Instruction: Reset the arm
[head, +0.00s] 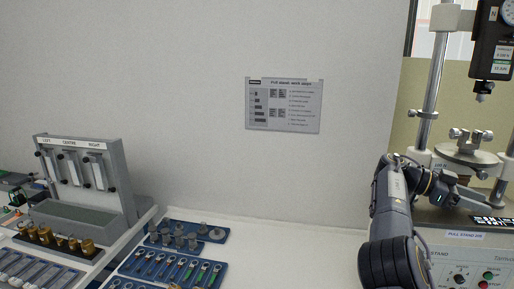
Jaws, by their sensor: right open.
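My right arm rises at the right of the head view, and my right gripper (466,192) is in front of the test stand (436,215). The gripper is open, and I see nothing held in it. It is close to the round steel table (466,155) of the stand in the picture; I cannot tell whether they touch. Part of the stand's base is hidden behind my arm. My left gripper is not in view.
A grey rack (112,160) labelled left, centre and right stands at the left, with brass weights (60,242) in front. Blue trays hold grey parts (180,238) and wrenches (170,268). A printed sheet (284,105) hangs on the wall. The white bench (300,250) is clear mid-picture.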

